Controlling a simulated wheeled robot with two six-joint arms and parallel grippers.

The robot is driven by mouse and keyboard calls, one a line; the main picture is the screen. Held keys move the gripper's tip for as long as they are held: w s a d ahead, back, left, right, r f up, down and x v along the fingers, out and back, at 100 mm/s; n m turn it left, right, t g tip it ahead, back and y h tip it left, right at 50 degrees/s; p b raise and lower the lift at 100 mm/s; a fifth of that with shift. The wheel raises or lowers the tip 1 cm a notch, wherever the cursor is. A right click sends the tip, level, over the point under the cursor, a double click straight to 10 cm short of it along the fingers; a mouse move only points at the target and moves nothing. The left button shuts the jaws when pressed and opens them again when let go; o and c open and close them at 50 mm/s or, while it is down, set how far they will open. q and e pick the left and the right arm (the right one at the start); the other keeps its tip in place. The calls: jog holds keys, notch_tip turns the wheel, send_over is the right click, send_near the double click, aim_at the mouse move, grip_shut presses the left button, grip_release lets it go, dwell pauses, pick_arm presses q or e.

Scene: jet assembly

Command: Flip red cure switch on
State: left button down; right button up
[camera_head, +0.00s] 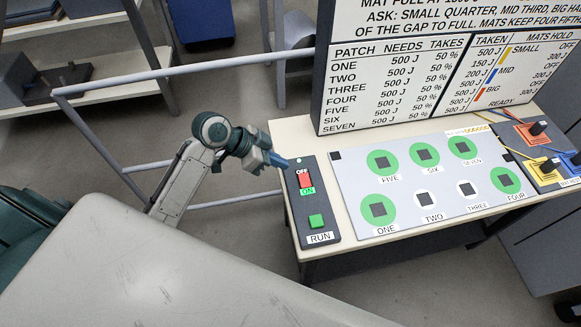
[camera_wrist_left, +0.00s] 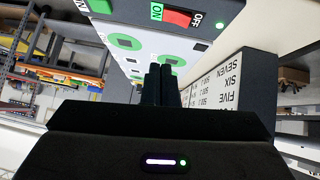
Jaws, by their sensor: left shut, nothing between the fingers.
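The red cure switch (camera_head: 305,180) sits on a black control box (camera_head: 328,232) at the table's left end, between an OFF label above and a green ON label below. It also shows in the left wrist view (camera_wrist_left: 178,18), at the top. My left gripper (camera_head: 285,163) comes in from the left, just off the box's upper left edge near the OFF end. In the left wrist view its fingers (camera_wrist_left: 160,85) are together, with nothing between them. Contact with the switch cannot be told. My right gripper is not in view.
A green RUN button (camera_head: 316,221) is on the same box. A grey board (camera_head: 400,165) with labelled round patches lies to the right, below a tall printed sign (camera_head: 400,80). Coloured cables and blocks (camera_head: 545,172) are at the far right.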

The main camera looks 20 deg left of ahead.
pick_arm(q)
jog(key=shift+s+a+r, duration=0.45)
jog(key=shift+s+r, duration=0.1)
jog(key=shift+r, duration=0.15)
